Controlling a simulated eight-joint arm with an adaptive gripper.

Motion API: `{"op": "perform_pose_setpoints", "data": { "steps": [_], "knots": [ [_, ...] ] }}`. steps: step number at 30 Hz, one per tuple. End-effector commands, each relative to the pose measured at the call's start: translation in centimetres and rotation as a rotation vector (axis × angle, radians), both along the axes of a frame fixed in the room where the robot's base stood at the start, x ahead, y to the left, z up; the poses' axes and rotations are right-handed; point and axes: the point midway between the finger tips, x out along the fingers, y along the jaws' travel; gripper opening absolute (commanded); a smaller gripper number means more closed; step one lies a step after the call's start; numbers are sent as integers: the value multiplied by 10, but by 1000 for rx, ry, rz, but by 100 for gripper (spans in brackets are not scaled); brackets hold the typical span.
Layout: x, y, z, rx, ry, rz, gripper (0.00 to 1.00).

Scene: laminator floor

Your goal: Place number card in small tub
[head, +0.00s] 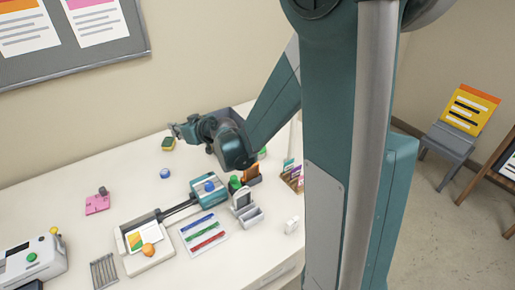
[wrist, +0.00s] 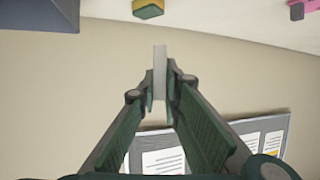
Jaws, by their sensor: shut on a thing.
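My gripper (head: 177,130) is over the back of the white table in the head view, pointing left. In the wrist view its fingertips (wrist: 160,88) are shut on a thin pale grey piece (wrist: 160,72), seen edge-on. It looks like the number card, but no number shows. A grey open box (head: 240,109) stands at the back of the table, partly hidden behind my arm; a dark grey box (wrist: 40,16) at the upper left of the wrist view may be the same one. I cannot tell for sure whether it is the small tub.
A yellow and green sponge (head: 168,143) lies just below my gripper in the head view. A blue ball (head: 165,173), a pink pad (head: 98,204), a teal device (head: 207,192), a striped sheet (head: 203,232) and a white machine (head: 32,264) occupy the table. The left back is clear.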

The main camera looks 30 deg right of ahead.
Motion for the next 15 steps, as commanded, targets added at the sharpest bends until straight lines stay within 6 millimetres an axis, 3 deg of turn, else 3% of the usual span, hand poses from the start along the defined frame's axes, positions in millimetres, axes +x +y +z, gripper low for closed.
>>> {"op": "perform_pose_setpoints", "data": {
  "steps": [9, 15],
  "knots": [
    [-1, 0, 56, 0, 0, 0, 0],
    [0, 0, 76, 0, 0, 0, 0]
  ]
}}
